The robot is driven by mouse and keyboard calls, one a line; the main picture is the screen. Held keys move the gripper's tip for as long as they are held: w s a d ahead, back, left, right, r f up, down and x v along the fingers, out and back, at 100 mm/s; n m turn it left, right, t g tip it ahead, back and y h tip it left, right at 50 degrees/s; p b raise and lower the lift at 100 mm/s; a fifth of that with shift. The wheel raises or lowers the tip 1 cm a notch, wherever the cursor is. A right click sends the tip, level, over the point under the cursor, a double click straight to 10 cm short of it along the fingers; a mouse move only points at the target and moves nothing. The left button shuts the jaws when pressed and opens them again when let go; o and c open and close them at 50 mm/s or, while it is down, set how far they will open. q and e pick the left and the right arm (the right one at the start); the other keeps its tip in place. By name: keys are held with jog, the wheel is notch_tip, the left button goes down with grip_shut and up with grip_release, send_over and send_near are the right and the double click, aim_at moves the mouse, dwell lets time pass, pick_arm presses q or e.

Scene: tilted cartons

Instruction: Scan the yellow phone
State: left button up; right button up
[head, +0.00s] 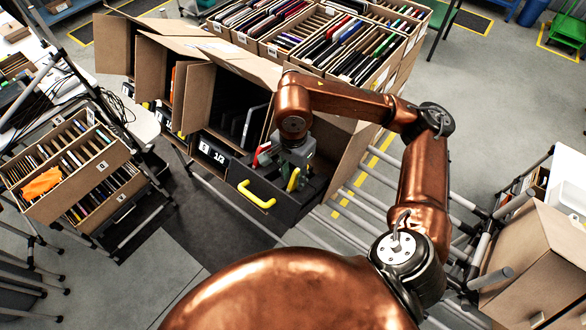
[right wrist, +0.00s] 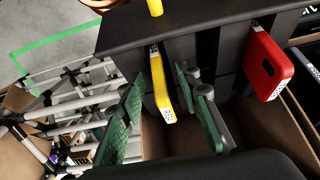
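The yellow phone (right wrist: 162,85) stands on edge in a dark slotted holder in the right wrist view, a white code label on its end. It also shows in the head view (head: 293,180), partly covered by my gripper. My right gripper (right wrist: 158,98) is open, its green-padded fingers on either side of the yellow phone with gaps visible. In the head view the right gripper (head: 296,165) points down over the dark box. A red phone (right wrist: 268,66) stands in the same holder to the right; it also shows in the head view (head: 262,153). My left gripper is not in view.
The dark box (head: 275,205) has a yellow handle (head: 256,195) at its front. Open cartons (head: 185,60) with raised flaps stand to the left and behind. Boxes of upright phones (head: 330,45) fill the back. A roller rack (head: 380,190) lies to the right.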

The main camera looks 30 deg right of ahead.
jog(key=shift+f, duration=0.1)
jog(key=shift+c, duration=0.7)
grip_shut()
jog(key=shift+d, duration=0.1)
jog(key=shift+w+d+r+p, duration=0.35)
jog(key=shift+d+r, duration=0.4)
jog(key=shift+r, duration=0.8)
jog(key=shift+w+d+r+p, duration=0.4)
jog(key=shift+d+r, duration=0.3)
jog(key=shift+r, duration=0.9)
jog(key=shift+w+d+r+p, duration=0.2)
jog(key=shift+d+r+p, duration=0.4)
jog(key=shift+r, duration=0.95)
jog(key=shift+d, duration=0.15)
